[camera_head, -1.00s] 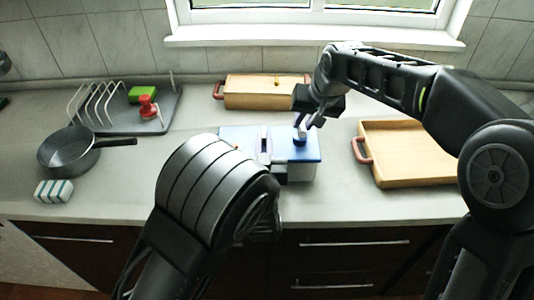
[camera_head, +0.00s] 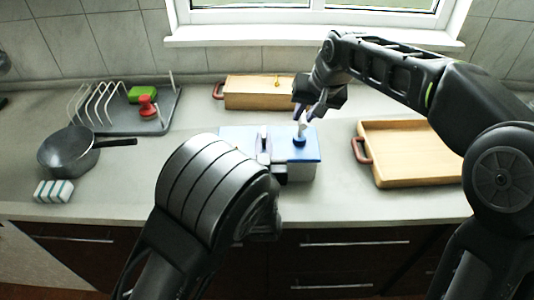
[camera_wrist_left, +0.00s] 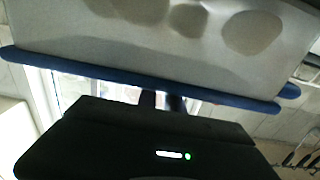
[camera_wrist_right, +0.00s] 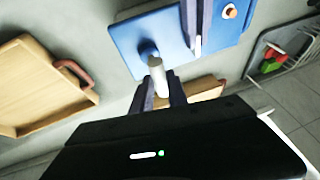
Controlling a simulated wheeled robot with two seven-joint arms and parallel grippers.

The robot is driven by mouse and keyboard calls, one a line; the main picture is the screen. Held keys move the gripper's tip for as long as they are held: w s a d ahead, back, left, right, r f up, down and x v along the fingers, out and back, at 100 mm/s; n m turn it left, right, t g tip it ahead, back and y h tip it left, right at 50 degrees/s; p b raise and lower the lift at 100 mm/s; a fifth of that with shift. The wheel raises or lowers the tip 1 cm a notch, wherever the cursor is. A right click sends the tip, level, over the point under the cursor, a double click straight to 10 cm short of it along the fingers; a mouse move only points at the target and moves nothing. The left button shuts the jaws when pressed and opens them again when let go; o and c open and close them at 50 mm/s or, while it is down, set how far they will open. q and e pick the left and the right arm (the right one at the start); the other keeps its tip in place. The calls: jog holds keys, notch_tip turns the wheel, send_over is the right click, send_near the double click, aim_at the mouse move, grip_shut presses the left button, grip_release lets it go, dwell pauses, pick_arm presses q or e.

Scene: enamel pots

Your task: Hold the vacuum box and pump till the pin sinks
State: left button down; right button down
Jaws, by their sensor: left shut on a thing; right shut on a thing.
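The vacuum box (camera_head: 304,172) stands on the counter, with a pale body and a blue lid. My left forearm hides part of its front left. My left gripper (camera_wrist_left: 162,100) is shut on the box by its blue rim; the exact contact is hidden. The pump (camera_head: 300,139) stands on the lid's right part, with a blue base and a white shaft. My right gripper (camera_head: 305,112) is shut on the pump's upper end; the white shaft (camera_wrist_right: 157,76) shows between its fingers. The orange pin (camera_wrist_right: 230,12) shows on the lid in the right wrist view; its height is unclear.
A wooden tray (camera_head: 410,156) with a red-brown handle lies right of the box. A wooden box (camera_head: 255,97) stands behind. A pan (camera_head: 70,154), a striped sponge (camera_head: 54,191) and a dish rack (camera_head: 163,122) are at left. Counter between pan and box is clear.

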send_over(301, 144)
jog(key=shift+s+f, duration=0.1)
jog(key=shift+f, duration=2.05)
jog(key=shift+c, duration=2.1)
grip_release()
jog(key=shift+r, duration=0.1)
jog(key=shift+r, duration=0.1)
jog(key=v, duration=0.6)
jog(key=shift+s+r, duration=0.25)
jog(key=shift+r, duration=0.05)
jog(key=shift+d, duration=0.1)
jog(key=v, duration=1.2)
